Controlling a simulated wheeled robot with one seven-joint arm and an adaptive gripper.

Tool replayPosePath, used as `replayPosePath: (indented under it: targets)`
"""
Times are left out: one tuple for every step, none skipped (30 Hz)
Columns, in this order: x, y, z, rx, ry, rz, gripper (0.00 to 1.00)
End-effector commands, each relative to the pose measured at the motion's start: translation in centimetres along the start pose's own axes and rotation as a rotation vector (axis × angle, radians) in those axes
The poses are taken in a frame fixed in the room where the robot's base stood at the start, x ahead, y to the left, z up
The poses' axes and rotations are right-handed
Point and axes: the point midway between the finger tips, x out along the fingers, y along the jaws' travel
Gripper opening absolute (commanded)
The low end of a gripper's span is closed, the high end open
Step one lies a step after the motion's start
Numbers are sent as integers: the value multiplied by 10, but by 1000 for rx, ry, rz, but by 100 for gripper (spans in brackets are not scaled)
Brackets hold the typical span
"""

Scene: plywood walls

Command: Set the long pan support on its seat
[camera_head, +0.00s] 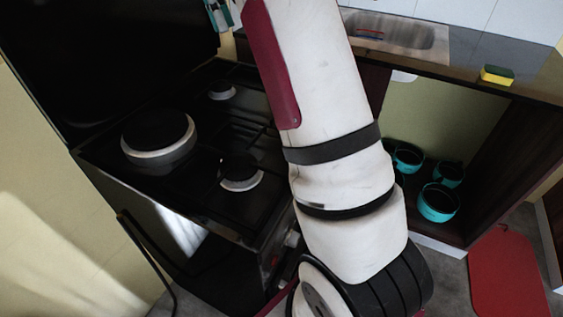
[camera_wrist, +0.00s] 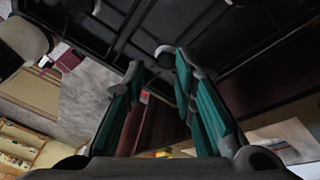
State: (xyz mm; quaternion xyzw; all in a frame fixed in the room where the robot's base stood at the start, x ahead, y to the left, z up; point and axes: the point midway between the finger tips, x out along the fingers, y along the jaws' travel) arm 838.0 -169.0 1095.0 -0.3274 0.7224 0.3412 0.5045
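The black stove hob (camera_head: 190,190) is at the left in the head view, with a large round burner (camera_head: 158,136) and smaller burners, one at the front (camera_head: 240,172) and one at the back (camera_head: 221,91). Dark thin bars (camera_head: 250,132) run over the hob right of the large burner. I cannot tell whether they are the long pan support or whether it is seated. My gripper (camera_wrist: 160,66) has two teal fingers standing apart in the wrist view, with no held thing visible between them. Part of it shows at the top of the head view (camera_head: 220,14). Black bars (camera_wrist: 125,35) lie beyond the fingertips.
A counter with a sink (camera_head: 395,31) and a yellow-green sponge (camera_head: 497,75) is at the right. Teal pots (camera_head: 438,203) stand in the open cupboard below it. A red board (camera_head: 506,275) is at the lower right. My arm hides the middle of the head view.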

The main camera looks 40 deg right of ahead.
Motion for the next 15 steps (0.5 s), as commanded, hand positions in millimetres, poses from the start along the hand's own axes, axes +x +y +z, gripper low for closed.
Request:
replayPosePath:
  targets:
    - [-8, 22, -2, -96, -17, -18, 25]
    - [-11, 33, -2, -158, -26, -28, 25]
    - [-14, 48, -3, -238, -37, -42, 25]
    - [-16, 59, -4, -300, -44, -54, 25]
    - [-17, 71, -4, -360, -51, -66, 25]
    - [-18, 86, -5, -442, -58, -83, 25]
    - [-17, 98, -6, -502, -63, -94, 25]
    - [-17, 110, -6, -563, -68, -109, 25]
    - [-15, 126, -8, -644, -74, -125, 25]
    - [-14, 138, -8, -704, -77, -140, 25]
    - [-11, 150, -9, -764, -78, -153, 25]
    - [-7, 166, -10, -845, -80, -173, 25]
    - [-4, 178, -11, -905, -80, -188, 25]
    - [0, 190, -12, -965, -80, -203, 25]
    - [7, 206, -13, -1044, -79, -225, 25]
